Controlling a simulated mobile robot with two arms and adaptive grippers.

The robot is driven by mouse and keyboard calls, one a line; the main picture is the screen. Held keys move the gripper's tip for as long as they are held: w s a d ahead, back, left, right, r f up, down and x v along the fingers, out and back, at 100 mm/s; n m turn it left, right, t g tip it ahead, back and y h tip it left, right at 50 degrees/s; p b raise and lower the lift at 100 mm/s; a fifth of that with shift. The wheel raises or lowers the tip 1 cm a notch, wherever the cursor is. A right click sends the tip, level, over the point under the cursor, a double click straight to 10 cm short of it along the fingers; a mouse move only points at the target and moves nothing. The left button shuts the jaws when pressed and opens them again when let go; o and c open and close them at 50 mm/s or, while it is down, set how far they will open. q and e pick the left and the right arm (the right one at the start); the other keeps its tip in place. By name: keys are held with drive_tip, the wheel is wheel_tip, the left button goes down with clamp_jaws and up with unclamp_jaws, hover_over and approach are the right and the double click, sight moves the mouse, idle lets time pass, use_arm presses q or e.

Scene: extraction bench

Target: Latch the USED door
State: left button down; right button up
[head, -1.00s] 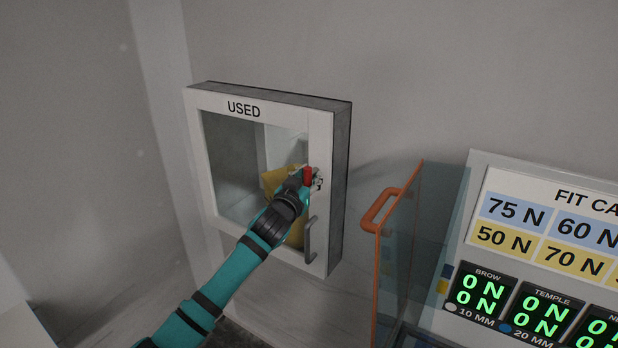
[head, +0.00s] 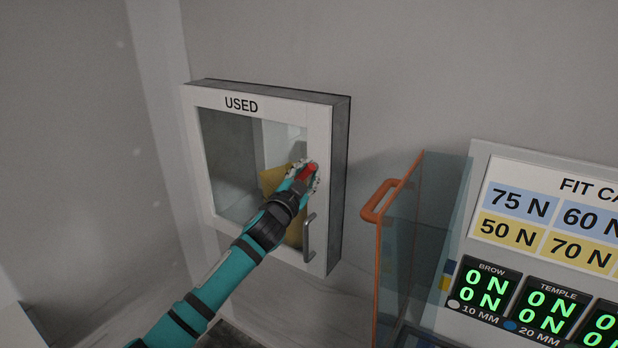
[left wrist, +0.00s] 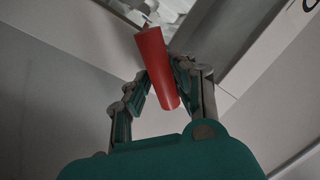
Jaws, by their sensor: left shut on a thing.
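The USED cabinet (head: 265,95) hangs on the wall with its glass-fronted door (head: 318,130) closed against the frame. A grey bar handle (head: 309,240) is on the door's lower right. A red latch lever (head: 307,172) sits at the door's right edge; it also shows in the left wrist view (left wrist: 156,68). My left gripper (head: 303,178) is shut on the red lever, with the lever between its fingers in the left wrist view (left wrist: 160,85). The lever is tilted in the head view. The gripper hides part of the latch. My right gripper is not in view.
A yellow item (head: 280,180) is inside the cabinet behind the glass. To the right stands a clear panel with an orange handle (head: 378,200), standing out from the bench. Beyond it is a board with force labels and green displays (head: 480,285).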

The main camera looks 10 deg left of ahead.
use_arm(q)
drive_tip(key=m, duration=0.1)
drive_tip(key=m+h, duration=0.1)
drive_tip(key=m, duration=0.3)
drive_tip(key=shift+a+r+b, duration=0.3)
drive_tip(key=shift+r+b, duration=0.1)
drive_tip(key=m+h, duration=0.1)
drive_tip(key=m, duration=0.2)
drive_tip(key=m+h, duration=0.1)
drive_tip(key=m, duration=0.2)
drive_tip(key=shift+w+m, duration=0.1)
drive_tip(key=shift+m, duration=0.3)
drive_tip(key=c, duration=1.2)
unclamp_jaws()
drive_tip(key=shift+o, duration=0.2)
drive_tip(key=shift+d+f, duration=0.1)
drive_tip(key=shift+f, duration=0.1)
